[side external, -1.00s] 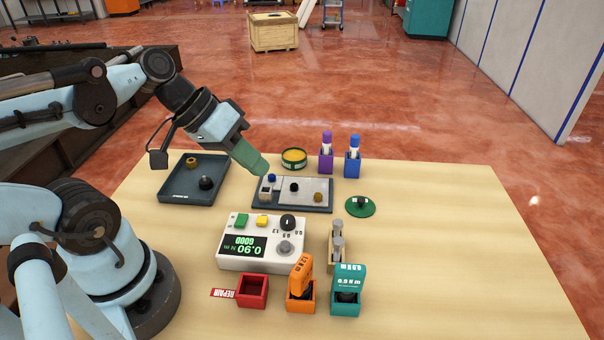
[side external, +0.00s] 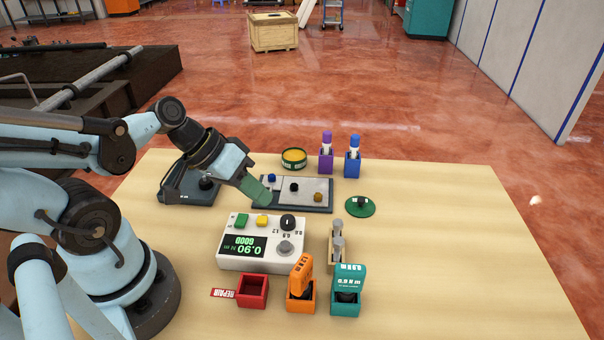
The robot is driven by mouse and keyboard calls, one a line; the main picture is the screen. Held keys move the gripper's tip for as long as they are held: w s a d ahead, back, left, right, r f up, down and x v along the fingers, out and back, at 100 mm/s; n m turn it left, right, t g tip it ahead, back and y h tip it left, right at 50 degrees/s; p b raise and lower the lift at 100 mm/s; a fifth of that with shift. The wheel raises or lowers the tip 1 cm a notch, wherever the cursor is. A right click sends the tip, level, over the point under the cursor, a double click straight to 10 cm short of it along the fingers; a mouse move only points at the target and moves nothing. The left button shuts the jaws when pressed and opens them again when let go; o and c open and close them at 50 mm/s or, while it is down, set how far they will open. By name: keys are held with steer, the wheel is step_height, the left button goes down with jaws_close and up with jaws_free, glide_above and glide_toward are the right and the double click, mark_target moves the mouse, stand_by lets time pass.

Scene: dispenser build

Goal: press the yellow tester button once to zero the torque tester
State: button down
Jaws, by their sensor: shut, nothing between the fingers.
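The white torque tester (side external: 232,264) stands on the table in the side external view. Its yellow button (side external: 262,221) is on the top face, between a green button (side external: 241,220) and a black knob (side external: 288,222). Its dark display (side external: 244,246) shows green digits that look like 0.90, upside down in the picture, with a second line below. My gripper (side external: 263,200) has green fingers, shut and empty. It points down and right, a little above and behind the yellow button, apart from it. The fingertips cover part of the grey tray.
A grey tray (side external: 323,206) with small caps lies behind the tester, and a dark tray (side external: 180,200) behind my arm. An orange holder (side external: 300,290), teal holder (side external: 346,300) and red box (side external: 252,291) stand in front. The right side of the table is clear.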

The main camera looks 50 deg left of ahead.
mark_target(274, 222)
steer(key=shift+f, duration=1)
stand_by(1.5)
steer(key=shift+f, duration=0.45)
steer(key=shift+s+f, duration=0.15)
steer(key=shift+f, duration=0.4)
stand_by(0.8)
steer(key=shift+r, duration=0.95)
steer(key=shift+r, duration=0.1)
steer(key=shift+r, duration=2.45)
